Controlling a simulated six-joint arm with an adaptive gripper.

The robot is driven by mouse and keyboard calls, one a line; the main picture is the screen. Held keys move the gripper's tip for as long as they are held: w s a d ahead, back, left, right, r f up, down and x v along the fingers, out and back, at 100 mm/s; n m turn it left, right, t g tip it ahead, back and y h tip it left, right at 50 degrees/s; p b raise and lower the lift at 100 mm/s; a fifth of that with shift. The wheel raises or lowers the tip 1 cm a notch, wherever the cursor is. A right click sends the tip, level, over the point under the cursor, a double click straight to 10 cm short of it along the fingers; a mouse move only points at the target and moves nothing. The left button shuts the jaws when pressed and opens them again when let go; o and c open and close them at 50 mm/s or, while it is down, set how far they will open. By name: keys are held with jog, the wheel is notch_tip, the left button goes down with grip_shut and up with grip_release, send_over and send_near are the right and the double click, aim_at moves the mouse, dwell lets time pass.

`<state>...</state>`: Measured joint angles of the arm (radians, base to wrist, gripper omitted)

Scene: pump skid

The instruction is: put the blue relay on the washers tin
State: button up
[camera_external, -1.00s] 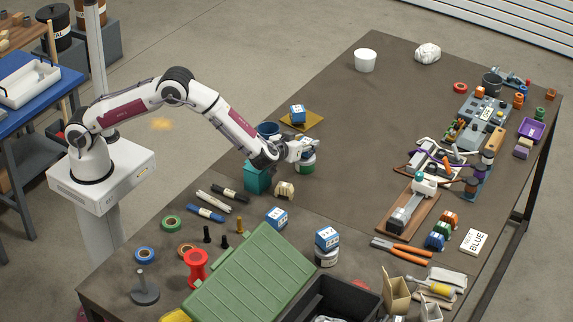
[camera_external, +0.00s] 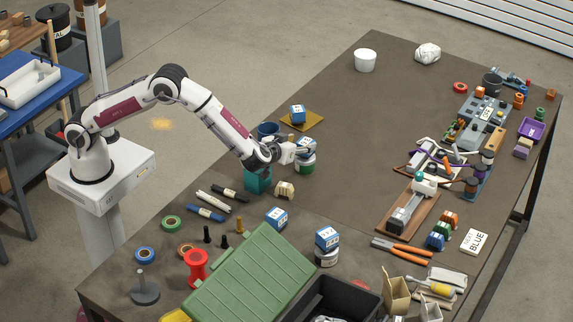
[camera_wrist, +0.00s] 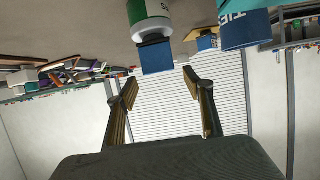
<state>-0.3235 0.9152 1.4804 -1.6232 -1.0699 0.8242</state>
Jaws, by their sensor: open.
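A blue relay (camera_external: 306,143) sits on a white and green tin (camera_external: 305,166) near the middle of the table. In the wrist view, which is upside down, the relay (camera_wrist: 156,56) rests against the top of the tin (camera_wrist: 150,20). My gripper (camera_external: 291,150) is just left of the relay and partly overlaps it in the external view. In the wrist view the fingers (camera_wrist: 162,84) are apart with nothing between them, and the relay lies beyond their tips. The tin's label is too small to read.
Other blue and white relays stand on a yellow plate (camera_external: 314,120), on the bare table (camera_external: 276,217), and on another tin (camera_external: 327,257). A teal box (camera_external: 258,181) stands below my wrist, with a blue cup (camera_external: 267,130) behind.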

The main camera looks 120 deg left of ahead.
jog(key=v, duration=0.7)
jog(key=shift+d, duration=0.35)
jog(key=shift+r, duration=0.1)
dwell(0.4)
